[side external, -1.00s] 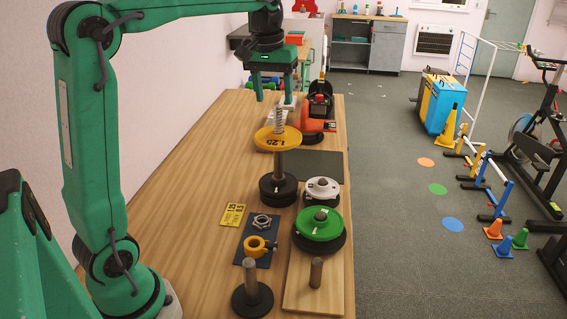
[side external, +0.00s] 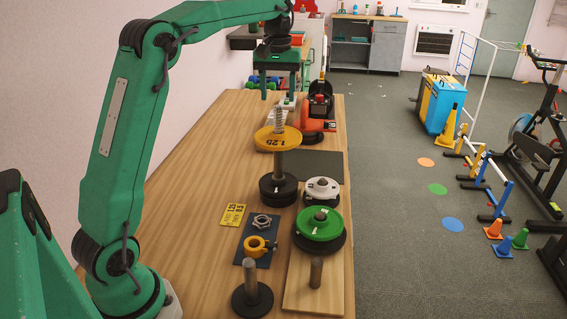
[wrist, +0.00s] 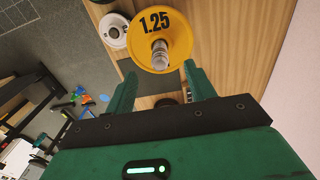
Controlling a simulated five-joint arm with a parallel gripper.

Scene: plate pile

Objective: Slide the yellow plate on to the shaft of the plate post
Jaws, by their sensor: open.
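The yellow plate (side external: 268,141), marked 1.25, is around the plate post (side external: 279,162), well above its black base (side external: 278,190). The thick shaft shows below the plate and a thinner ribbed end rises above it. In the wrist view the yellow plate (wrist: 178,45) is seen from above, with the post end (wrist: 160,55) coming up through its middle. My gripper (side external: 279,94) is open and empty above the post's top, apart from the plate. In the wrist view its two fingers (wrist: 160,85) stand apart, short of the plate.
A green plate (side external: 320,223) and a white plate (side external: 322,189) sit on posts at the right. A yellow collar (side external: 257,246) and a nut (side external: 263,222) lie on a dark mat. An orange device (side external: 318,121) stands behind. The table's left side is mostly clear.

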